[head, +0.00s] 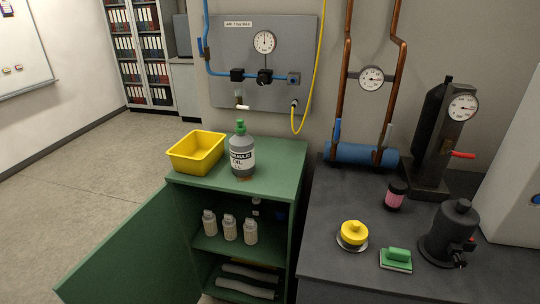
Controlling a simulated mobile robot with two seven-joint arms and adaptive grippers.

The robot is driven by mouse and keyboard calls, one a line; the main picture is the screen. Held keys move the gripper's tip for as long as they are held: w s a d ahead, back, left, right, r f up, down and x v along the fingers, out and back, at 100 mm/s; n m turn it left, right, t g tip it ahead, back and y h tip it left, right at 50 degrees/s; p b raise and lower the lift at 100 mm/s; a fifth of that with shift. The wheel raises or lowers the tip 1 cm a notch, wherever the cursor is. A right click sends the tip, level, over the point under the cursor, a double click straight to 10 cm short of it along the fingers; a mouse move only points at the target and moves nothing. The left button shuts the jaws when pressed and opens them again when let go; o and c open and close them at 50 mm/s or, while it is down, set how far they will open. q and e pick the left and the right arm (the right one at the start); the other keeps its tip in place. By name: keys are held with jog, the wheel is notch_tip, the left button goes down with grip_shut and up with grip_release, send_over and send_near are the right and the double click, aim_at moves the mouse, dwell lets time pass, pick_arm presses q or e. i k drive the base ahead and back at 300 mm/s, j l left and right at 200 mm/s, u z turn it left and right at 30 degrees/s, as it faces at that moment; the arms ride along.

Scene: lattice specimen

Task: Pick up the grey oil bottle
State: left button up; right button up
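The grey oil bottle (242,157) stands upright on top of the green cabinet (278,168). It has a green cap, a white label with dark lettering and an amber band near its base. A yellow bin (196,151) sits just to its left, close beside it. Neither of my grippers is in the head view, and nothing touches the bottle from above or in front.
The cabinet door (135,245) hangs open to the left. Several white bottles (230,228) stand on the shelf inside. A yellow hose (314,75) hangs behind.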

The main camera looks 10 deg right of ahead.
aim_at(242, 150)
jog(key=z, duration=1.7)
jog(key=j+z, duration=0.3)
jog(key=j, duration=0.7)
